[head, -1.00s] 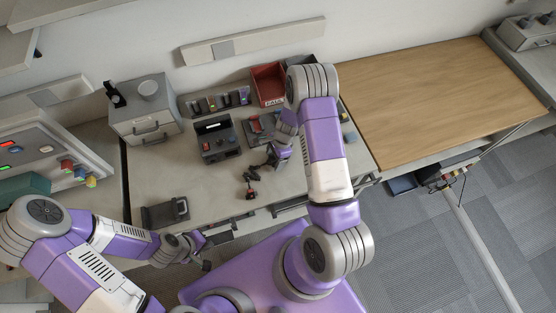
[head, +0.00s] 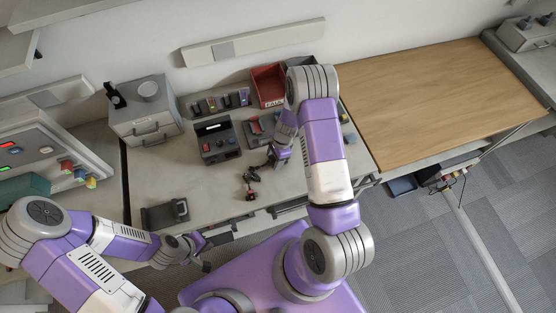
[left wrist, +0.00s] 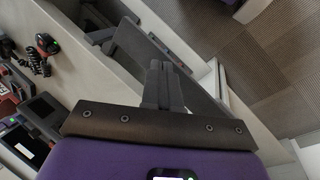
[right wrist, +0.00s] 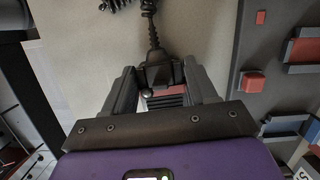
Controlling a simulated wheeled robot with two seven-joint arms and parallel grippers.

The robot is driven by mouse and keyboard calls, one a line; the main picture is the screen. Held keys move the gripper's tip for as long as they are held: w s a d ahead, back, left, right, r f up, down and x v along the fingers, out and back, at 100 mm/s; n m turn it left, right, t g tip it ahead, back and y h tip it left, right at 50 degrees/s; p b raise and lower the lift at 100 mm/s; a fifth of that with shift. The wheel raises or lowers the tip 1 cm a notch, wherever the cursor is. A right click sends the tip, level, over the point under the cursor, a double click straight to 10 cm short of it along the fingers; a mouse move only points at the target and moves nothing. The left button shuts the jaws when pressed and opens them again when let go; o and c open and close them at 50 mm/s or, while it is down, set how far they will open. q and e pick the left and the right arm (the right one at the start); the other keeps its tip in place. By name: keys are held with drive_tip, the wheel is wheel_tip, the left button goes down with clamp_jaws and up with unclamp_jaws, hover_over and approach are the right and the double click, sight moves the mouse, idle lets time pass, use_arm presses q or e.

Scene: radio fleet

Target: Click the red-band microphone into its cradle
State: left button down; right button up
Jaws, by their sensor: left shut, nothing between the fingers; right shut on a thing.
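In the right wrist view my right gripper (right wrist: 159,70) is shut on a dark microphone (right wrist: 158,76). A black cord leaves its far end, and a red, striped part shows between the fingers below it. In the head view this gripper (head: 271,161) is over the desk, right of the radio. My left gripper (left wrist: 163,85) is shut and empty, off the desk's front edge. I cannot tell which holder is the cradle.
A radio with knobs (head: 217,140) stands mid-desk, with a grey unit bearing a red piece (head: 255,128) to its right. A small rack (head: 219,103) and red bin (head: 268,84) are behind. A grey drawer box (head: 146,113) stands left. The wooden tabletop (head: 430,95) is clear.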

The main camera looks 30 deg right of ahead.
sight(271, 160)
use_arm(q)
drive_tip(key=shift+r, duration=0.1)
use_arm(e)
drive_tip(key=shift+r, duration=0.1)
